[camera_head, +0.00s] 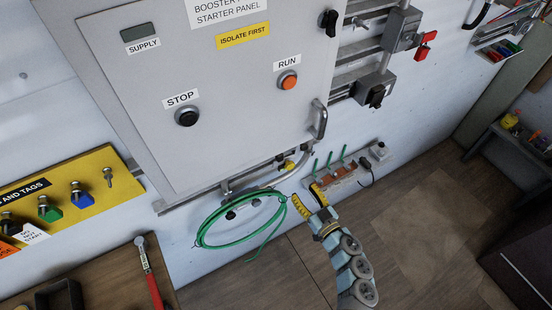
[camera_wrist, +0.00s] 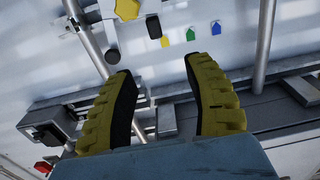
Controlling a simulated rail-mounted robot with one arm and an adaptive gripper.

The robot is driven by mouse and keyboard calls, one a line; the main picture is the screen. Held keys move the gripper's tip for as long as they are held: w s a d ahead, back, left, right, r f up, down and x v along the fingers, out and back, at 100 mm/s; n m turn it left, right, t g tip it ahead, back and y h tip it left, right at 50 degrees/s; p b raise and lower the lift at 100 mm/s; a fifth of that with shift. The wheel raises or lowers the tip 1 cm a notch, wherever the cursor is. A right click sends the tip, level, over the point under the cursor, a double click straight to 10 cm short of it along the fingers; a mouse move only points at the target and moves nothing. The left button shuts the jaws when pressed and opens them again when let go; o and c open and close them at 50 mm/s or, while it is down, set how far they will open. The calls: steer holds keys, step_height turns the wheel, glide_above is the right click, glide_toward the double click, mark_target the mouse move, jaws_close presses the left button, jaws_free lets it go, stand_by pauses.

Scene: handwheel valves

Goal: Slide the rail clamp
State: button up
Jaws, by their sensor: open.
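My gripper (camera_head: 307,196) has two ridged yellow fingers and is below the panel's lower right corner in the head view. In the wrist view the fingers (camera_wrist: 158,75) stand apart with nothing held between them. Grey horizontal rails (camera_head: 350,75) are right of the panel in the head view. They carry a grey box with a red handle (camera_head: 403,28) and a lower grey box with a black knob (camera_head: 372,86). In the wrist view a small grey block (camera_wrist: 166,121) shows between the fingers, beyond them. I cannot tell which part is the rail clamp.
The starter panel (camera_head: 230,110) with a protruding handle (camera_head: 319,120) is above my gripper. A coiled green hose (camera_head: 205,232) hangs to its left. A socket strip with green rods (camera_head: 338,180) is close behind. A bench (camera_head: 100,285) holds a red-handled tool.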

glide_toward(282, 158)
steer(key=x, duration=0.4)
steer(key=shift+w+a+p, duration=0.3)
steer(key=shift+w+a, duration=0.25)
steer(key=shift+a, duration=0.05)
steer(key=shift+w+a+f, duration=0.1)
steer(key=shift+w+a, duration=0.15)
steer(key=shift+w, duration=0.35)
steer(key=shift+x, duration=0.8)
steer(key=shift+w+a+b, duration=0.3)
steer(key=shift+w+b, duration=0.15)
steer(key=shift+w, duration=0.1)
steer(key=shift+w+a, duration=0.25)
steer(key=shift+w, duration=0.2)
steer(key=shift+w+a, duration=0.15)
steer(key=shift+a, duration=0.1)
